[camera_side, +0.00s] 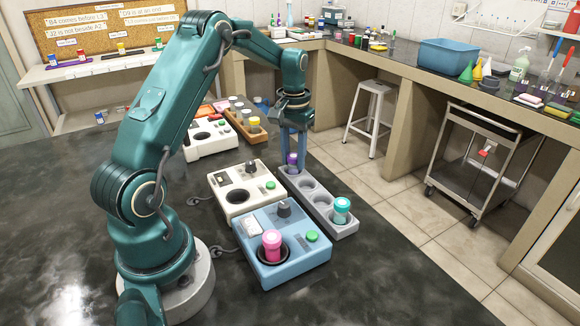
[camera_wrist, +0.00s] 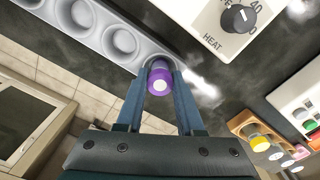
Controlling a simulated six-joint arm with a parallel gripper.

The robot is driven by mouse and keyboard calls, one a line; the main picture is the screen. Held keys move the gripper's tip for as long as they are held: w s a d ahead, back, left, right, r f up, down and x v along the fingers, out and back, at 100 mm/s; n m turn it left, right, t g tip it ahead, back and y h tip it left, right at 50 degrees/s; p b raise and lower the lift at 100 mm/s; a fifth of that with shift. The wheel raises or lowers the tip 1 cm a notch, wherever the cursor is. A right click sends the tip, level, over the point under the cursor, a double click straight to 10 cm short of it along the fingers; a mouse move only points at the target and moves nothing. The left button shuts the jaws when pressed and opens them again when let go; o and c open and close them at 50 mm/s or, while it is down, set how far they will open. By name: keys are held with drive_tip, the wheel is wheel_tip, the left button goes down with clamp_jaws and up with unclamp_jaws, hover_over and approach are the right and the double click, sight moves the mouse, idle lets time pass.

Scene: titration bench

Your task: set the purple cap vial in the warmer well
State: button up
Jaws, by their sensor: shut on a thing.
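The purple cap vial (camera_side: 292,159) is upright at the far end of the grey rack (camera_side: 319,205). My gripper (camera_side: 292,152) is shut on it from above. In the wrist view the purple cap (camera_wrist: 160,79) sits between my two blue fingertips (camera_wrist: 160,82). Its lower part is hidden, and I cannot tell if it is seated in the rack hole or slightly raised. The cream device (camera_side: 246,187) with a knob and green button stands left of the rack; its dark well (camera_side: 237,197) is empty. The wrist view shows its dial marked HEAT (camera_wrist: 240,18).
A blue device (camera_side: 281,245) in front holds a pink-capped vial (camera_side: 271,245). A teal-capped vial (camera_side: 341,210) stands in the rack's near hole. Behind are a white device (camera_side: 208,138) and a wooden rack (camera_side: 243,126) with several vials. The table edge runs close right of the grey rack.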

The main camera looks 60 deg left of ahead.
sight(292, 157)
drive_tip(key=shift+r, duration=3.75)
clamp_jaws()
drive_tip(key=shift+s+d+f, duration=0.15)
drive_tip(key=shift+s+f, duration=0.05)
drive_tip(key=shift+f, duration=0.15)
drive_tip(key=shift+n, duration=0.7)
drive_tip(key=shift+s+d+f, duration=0.35)
drive_tip(key=shift+s+d, duration=0.4)
drive_tip(key=shift+s, duration=1.75)
drive_tip(key=shift+s+d+f, duration=0.3)
drive_tip(key=shift+s+d, duration=0.4)
drive_tip(key=shift+s, duration=1.85)
drive_tip(key=shift+s+d+f, duration=0.35)
drive_tip(key=shift+s+d, duration=0.4)
drive_tip(key=shift+s, duration=1.75)
drive_tip(key=shift+f, duration=1.75)
drive_tip(key=o, duration=1.1)
unclamp_jaws()
